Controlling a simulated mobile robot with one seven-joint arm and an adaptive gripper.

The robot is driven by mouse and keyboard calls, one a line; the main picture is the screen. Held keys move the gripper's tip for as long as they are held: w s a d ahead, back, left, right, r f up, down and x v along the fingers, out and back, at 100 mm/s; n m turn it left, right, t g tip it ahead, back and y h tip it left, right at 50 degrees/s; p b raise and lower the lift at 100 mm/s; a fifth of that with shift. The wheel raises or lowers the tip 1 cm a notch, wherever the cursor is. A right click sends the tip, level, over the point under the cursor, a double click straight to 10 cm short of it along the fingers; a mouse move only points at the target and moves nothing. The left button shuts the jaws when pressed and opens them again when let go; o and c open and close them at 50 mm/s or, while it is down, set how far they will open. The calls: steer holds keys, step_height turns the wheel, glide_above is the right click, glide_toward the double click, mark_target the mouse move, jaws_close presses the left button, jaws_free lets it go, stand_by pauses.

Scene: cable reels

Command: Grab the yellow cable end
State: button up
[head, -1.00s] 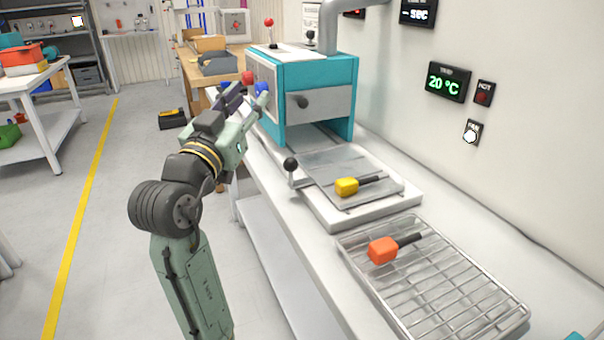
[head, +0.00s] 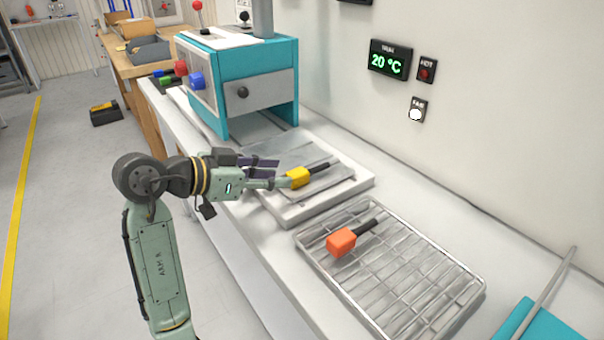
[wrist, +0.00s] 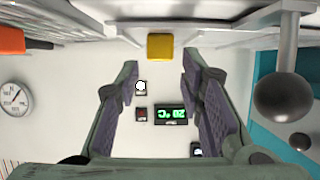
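The yellow cable end (head: 298,178), a yellow block with a black handle-like cable, lies on the flat metal plate (head: 320,188) in front of the teal machine. My gripper (head: 277,173) is open and empty, with its fingers pointing right at the yellow block in the head view. In the wrist view, the yellow block (wrist: 160,46) shows at top centre, beyond the fingertips (wrist: 162,72) and roughly centred across the gap. The fingers do not close on it. In the head view a fingertip overlaps the block's left edge; I cannot tell if they touch.
An orange cable end (head: 341,242) lies on a wire rack (head: 440,318) on the near side; it also shows in the wrist view (wrist: 12,40). The teal machine (head: 245,58) stands behind the plate. A round black knob (wrist: 284,97) is close on the right in the wrist view.

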mark_target(297, 172)
steer(key=x, duration=0.1)
steer(key=p+x, duration=0.1)
steer(key=x, duration=0.1)
steer(key=p+x, duration=0.1)
steer(key=shift+w+d+r, duration=0.15)
steer(key=shift+d+r, duration=0.1)
steer(key=shift+r, duration=0.1)
steer(key=shift+w+d+f, duration=0.3)
steer(key=shift+d, duration=0.1)
steer(key=shift+c, duration=0.5)
jaws_close()
